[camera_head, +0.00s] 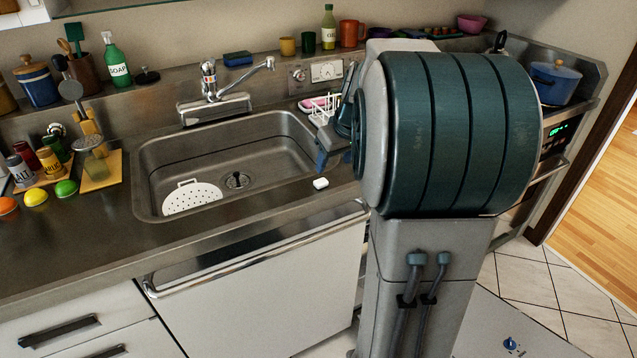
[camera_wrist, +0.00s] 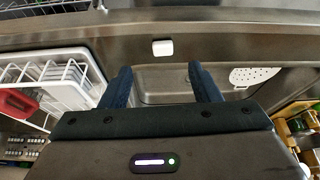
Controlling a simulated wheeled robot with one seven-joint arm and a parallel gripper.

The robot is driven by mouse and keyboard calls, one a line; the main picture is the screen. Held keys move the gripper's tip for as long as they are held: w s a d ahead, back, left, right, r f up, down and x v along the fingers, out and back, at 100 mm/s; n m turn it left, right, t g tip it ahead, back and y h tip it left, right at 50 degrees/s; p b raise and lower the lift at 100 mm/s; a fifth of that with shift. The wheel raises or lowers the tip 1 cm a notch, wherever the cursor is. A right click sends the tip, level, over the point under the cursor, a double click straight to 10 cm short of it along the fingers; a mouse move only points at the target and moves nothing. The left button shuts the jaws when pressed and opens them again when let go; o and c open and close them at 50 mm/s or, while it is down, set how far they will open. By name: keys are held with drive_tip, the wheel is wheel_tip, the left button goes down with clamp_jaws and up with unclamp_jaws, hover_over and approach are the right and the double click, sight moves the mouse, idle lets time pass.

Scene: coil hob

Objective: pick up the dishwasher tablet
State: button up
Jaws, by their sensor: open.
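The dishwasher tablet is a small white block (camera_head: 320,183) lying on the steel counter, just off the right front corner of the sink. In the wrist view the tablet (camera_wrist: 163,47) lies ahead of the fingertips, roughly midway between them. My gripper (camera_wrist: 158,75) is open and empty, its two dark blue fingers apart with the counter and sink between them. In the head view a fingertip of my gripper (camera_head: 321,160) shows above and behind the tablet; the rest of the hand is mostly hidden by my arm.
The sink (camera_head: 150,190) with a white perforated strainer (camera_head: 192,198) lies left of the tablet. A white dish rack (camera_wrist: 75,85) stands close beside one finger. The faucet (camera_head: 210,85) rises behind the sink. The counter around the tablet is clear.

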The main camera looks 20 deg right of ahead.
sight(322, 182)
drive_tip(key=x, duration=0.3)
drive_tip(key=shift+w+f, duration=0.2)
drive_tip(key=shift+f, duration=0.15)
drive_tip(key=w+f, duration=0.1)
drive_tip(key=f, duration=0.1)
drive_tip(key=w+f, duration=0.1)
drive_tip(key=shift+w+a+f, duration=0.25)
drive_tip(key=shift+a+f, duration=0.1)
drive_tip(key=shift+a, duration=0.05)
drive_tip(key=shift+w+f, duration=0.2)
drive_tip(key=shift+f, duration=0.3)
drive_tip(key=c, duration=1)
